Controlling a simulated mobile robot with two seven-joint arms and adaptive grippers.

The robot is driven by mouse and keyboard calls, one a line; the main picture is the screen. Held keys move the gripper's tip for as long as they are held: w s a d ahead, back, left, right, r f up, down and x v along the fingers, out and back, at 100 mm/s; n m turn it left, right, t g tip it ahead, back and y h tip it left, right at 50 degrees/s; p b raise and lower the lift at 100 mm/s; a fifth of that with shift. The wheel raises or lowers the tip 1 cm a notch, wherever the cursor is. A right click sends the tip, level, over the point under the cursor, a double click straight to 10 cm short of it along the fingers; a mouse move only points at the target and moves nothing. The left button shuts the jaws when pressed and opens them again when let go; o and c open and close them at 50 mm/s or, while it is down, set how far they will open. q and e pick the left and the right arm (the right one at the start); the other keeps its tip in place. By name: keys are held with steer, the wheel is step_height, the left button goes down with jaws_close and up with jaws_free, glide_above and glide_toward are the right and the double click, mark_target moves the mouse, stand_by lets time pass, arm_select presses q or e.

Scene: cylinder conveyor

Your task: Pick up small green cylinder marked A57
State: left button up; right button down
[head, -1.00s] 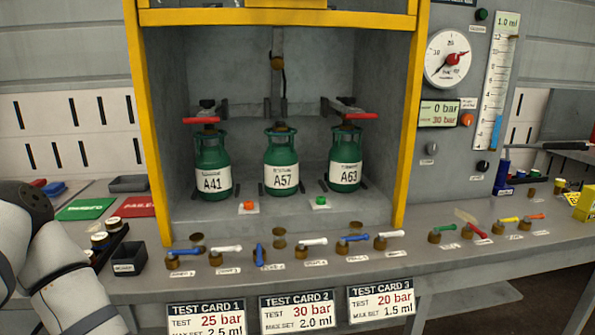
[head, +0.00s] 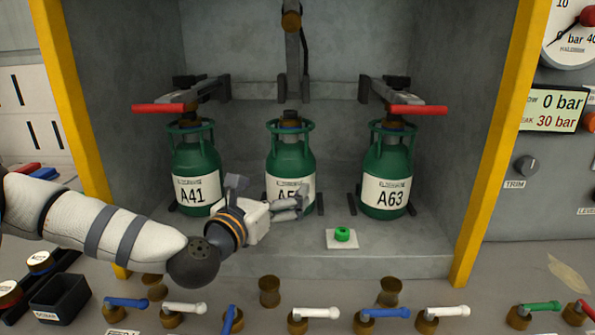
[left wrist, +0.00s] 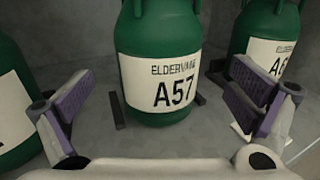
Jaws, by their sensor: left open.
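The green cylinder marked A57 (head: 290,158) stands upright in the middle of the bay, between two like cylinders. My left gripper (head: 290,203) is in front of its lower body and hides part of its label. In the left wrist view the A57 cylinder (left wrist: 160,50) is centred ahead, and the open fingers (left wrist: 165,105) stand to either side with a gap to it. Nothing is between the fingers. My right gripper does not show.
Cylinder A41 (head: 197,165) stands left and A63 (head: 387,170) right, each under a red-handled clamp. A green button (head: 342,235) is on the bay floor. Valve levers line the front ledge. Yellow posts (head: 500,150) edge the bay. A black bin (head: 62,297) is at lower left.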

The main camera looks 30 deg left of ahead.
arm_select(q)
steer(key=w, duration=0.3)
steer(key=w+a, duration=0.1)
steer(key=w, duration=0.4)
steer(key=shift+w+a, duration=0.3)
steer(key=shift+r, duration=0.1)
steer(key=c, duration=1.4)
steer(key=shift+r, duration=0.25)
steer(key=c, duration=0.3)
